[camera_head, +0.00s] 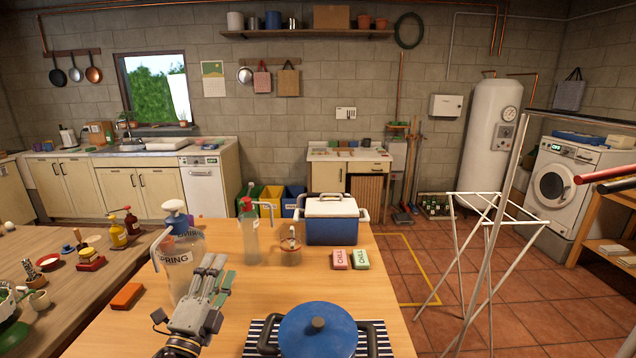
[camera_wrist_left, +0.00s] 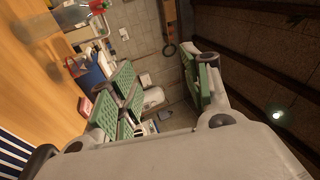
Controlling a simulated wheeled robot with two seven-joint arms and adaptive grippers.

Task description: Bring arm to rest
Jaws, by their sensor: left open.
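My left gripper (camera_head: 218,280) is above the near left part of the wooden table (camera_head: 210,338), its fingers pointing away from me. In the left wrist view the gripper (camera_wrist_left: 162,95) has its two green-padded fingers spread apart with nothing between them. In the head view it is in front of a clear spray bottle labelled SPRING (camera_head: 178,262) and hides part of it; I cannot tell whether they touch. My right gripper is not in view.
A blue lidded pot (camera_head: 317,330) stands on a striped cloth right of my left gripper. A blue-and-white cooler (camera_head: 333,220), a second spray bottle (camera_head: 250,235), a jar (camera_head: 291,250) and an orange block (camera_head: 127,296) are on the table. A white drying rack (camera_head: 485,240) stands right.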

